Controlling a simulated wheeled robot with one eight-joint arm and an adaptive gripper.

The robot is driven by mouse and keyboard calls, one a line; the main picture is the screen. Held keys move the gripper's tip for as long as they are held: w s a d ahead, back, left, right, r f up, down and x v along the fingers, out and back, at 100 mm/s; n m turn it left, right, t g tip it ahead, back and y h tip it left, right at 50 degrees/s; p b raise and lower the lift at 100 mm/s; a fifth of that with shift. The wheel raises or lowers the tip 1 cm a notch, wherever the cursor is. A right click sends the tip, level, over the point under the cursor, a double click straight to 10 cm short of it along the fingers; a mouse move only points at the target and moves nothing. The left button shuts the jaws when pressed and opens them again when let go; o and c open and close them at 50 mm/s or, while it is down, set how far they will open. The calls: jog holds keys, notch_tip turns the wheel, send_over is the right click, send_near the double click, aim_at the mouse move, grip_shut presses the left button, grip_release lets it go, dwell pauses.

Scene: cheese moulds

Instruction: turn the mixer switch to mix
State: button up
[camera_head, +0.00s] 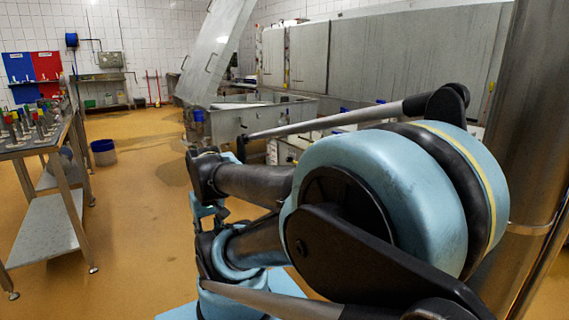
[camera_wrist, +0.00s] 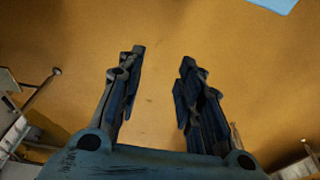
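My gripper (camera_wrist: 160,62) is open in the wrist view. Its two dark fingers stand apart, with only the orange-brown floor showing between and beyond them, and nothing is held. I cannot make out the mixer switch in either view. In the head view my arm covers much of the centre and right and may hide it. A large grey metal vat (camera_head: 232,123) stands behind my arm, with a tall tilted panel (camera_head: 215,50) rising above it.
A metal table (camera_head: 20,148) with several coloured-top items stands at the left, with a lower shelf (camera_head: 48,228). A blue bucket (camera_head: 103,152) sits on the floor beside it. Grey cabinets (camera_head: 385,55) line the back right. The floor (camera_head: 135,220) between table and arm is clear.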

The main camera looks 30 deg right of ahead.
jog(key=shift+o, duration=1.6)
jog(key=shift+s+d+r, duration=0.1)
jog(key=shift+s+r, duration=0.15)
jog(key=shift+s, duration=0.05)
jog(key=w+d+r+n+h, duration=0.1)
jog(key=w+d+r+h, duration=0.1)
jog(key=w+d+r, duration=0.45)
jog(key=w+d+r+n+h, duration=0.2)
jog(key=w+d, duration=0.2)
jog(key=w, duration=0.5)
jog(key=w+d+n+h, duration=0.2)
jog(key=w+d+h, duration=0.2)
jog(key=w+d, duration=0.65)
jog(key=w+d+n+h, duration=0.25)
jog(key=w+d, duration=0.45)
jog(key=w, duration=0.7)
jog(key=w+d+f+n+g+h, duration=0.2)
jog(key=w+d+f+n+h, duration=0.45)
jog(key=w+d+f, duration=0.9)
jog(key=d+m+h, duration=0.1)
jog(key=d, duration=1.5)
jog(key=shift+s+d+f+m, duration=0.15)
jog(key=shift+d+f+m, duration=0.15)
